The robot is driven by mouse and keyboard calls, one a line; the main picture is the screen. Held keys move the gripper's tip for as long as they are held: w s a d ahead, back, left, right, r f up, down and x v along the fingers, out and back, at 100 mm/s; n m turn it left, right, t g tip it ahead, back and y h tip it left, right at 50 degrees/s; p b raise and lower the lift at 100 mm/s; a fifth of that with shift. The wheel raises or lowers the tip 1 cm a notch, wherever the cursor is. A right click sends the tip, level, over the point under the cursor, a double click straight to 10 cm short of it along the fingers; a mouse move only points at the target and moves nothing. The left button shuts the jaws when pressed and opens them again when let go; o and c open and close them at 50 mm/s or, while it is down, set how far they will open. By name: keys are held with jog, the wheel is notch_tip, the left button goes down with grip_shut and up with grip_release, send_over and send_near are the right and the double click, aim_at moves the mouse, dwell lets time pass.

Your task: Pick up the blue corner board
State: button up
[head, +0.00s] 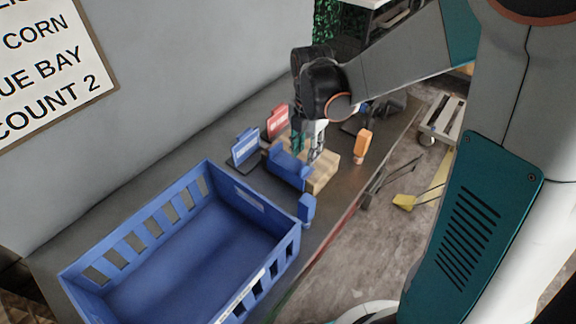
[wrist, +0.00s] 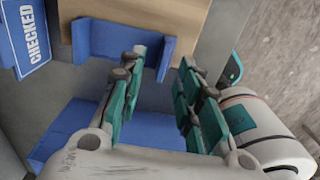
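The blue corner board (head: 287,172) lies on the dark counter against a tan block (head: 325,176), with raised ends. In the wrist view the corner board (wrist: 108,40) runs along the edge of the tan block (wrist: 150,10), partly hidden by a finger. My gripper (head: 309,148) is above the corner board and block in the head view. In the wrist view my gripper (wrist: 162,60) has its two fingers apart with nothing held between them. I cannot tell whether a fingertip touches the board.
A large blue crate (head: 195,160) takes up the near counter. A blue sign (head: 245,147), a red sign (head: 277,121), an orange piece (head: 363,143) and a small blue piece (head: 306,209) stand nearby. The wall rises behind; floor lies beyond the counter's right edge.

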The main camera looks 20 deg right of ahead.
aim_at(290, 165)
jog(key=shift+s+d+f+b, duration=0.1)
jog(key=shift+f+b, duration=0.5)
jog(key=shift+f, duration=0.8)
jog(key=shift+s+f+b, duration=0.1)
jog(key=shift+f+b, duration=0.5)
jog(key=shift+f, duration=0.75)
jog(key=shift+c, duration=0.3)
grip_shut()
